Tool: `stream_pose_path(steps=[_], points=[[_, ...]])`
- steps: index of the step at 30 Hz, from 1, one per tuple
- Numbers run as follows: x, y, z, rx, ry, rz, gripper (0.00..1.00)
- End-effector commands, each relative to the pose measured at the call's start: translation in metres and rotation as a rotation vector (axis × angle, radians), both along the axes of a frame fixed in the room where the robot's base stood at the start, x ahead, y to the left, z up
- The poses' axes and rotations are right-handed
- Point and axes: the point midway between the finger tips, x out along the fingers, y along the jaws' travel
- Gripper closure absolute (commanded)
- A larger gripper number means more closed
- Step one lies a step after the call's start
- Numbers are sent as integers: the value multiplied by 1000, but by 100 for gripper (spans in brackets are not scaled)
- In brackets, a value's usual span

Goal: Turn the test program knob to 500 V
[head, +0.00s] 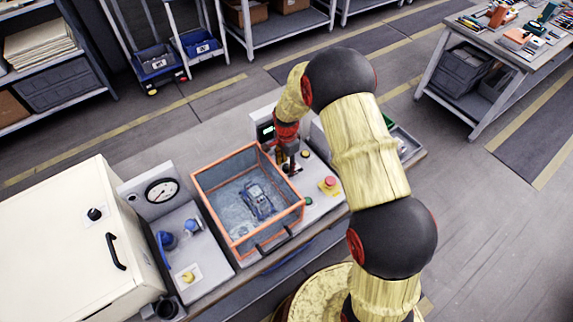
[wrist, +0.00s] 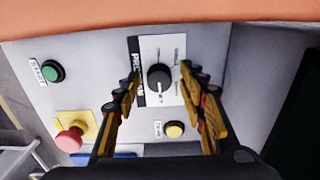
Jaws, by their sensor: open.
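The test program knob (wrist: 159,77) is a round black knob on a white label plate of the grey control panel (wrist: 105,55), in the wrist view. I cannot read the voltage marks or tell its setting for sure. My gripper (wrist: 160,75) is open, with one finger on each side of the knob. The fingers look apart from it, but the depth of the gap is hard to judge. In the head view my gripper (head: 289,153) points down at the panel, and the arm and gripper mostly hide the knob.
An orange-rimmed clear tank (head: 203,194) with a device inside stands left of my gripper. Near the knob are a yellow button (wrist: 174,130), a green start button (wrist: 52,71) and a red mushroom button (wrist: 70,139). A cream cabinet (head: 60,235) stands at the bench's left.

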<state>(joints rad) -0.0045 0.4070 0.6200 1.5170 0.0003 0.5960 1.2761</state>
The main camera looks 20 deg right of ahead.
Motion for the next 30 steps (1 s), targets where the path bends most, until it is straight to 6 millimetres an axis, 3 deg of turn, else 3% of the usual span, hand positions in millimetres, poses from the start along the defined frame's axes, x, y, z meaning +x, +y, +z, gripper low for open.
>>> stream_pose_path(steps=[11, 16, 24, 30], points=[[0, 0, 4, 0, 0, 0, 56], [1, 0, 28, 0, -2, 0, 56], [1, 0, 83, 0, -2, 0, 56], [0, 0, 110, 0, -1, 0, 56]])
